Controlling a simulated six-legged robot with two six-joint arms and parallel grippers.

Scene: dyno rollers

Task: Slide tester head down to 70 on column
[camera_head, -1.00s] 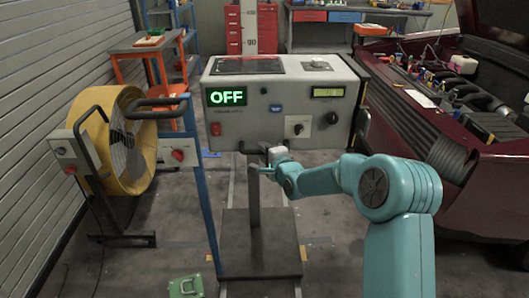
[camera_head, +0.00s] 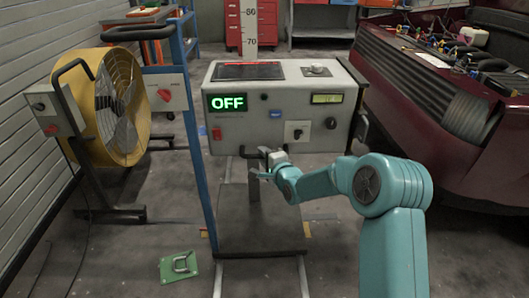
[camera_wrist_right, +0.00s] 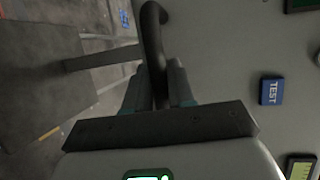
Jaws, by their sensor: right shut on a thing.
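The tester head (camera_head: 285,105) is a grey box with a green OFF display (camera_head: 228,102), a blue button and knobs on its front. The column (camera_head: 249,28) rises behind it with a printed scale; 80 shows near the top and 70 just above the head's back edge. A dark handle (camera_head: 246,153) runs along the head's lower front. My right gripper (camera_head: 266,160) is shut on this handle; in the right wrist view the dark bar (camera_wrist_right: 152,25) passes between its fingers (camera_wrist_right: 158,85). My left gripper is out of view.
A yellow fan (camera_head: 120,105) and a blue post (camera_head: 196,150) stand at left. The tester's base plate (camera_head: 260,222) is on the floor below the head. A green plate with a handle (camera_head: 178,267) lies front left. A dark red car (camera_head: 450,140) with an open engine bay is at right.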

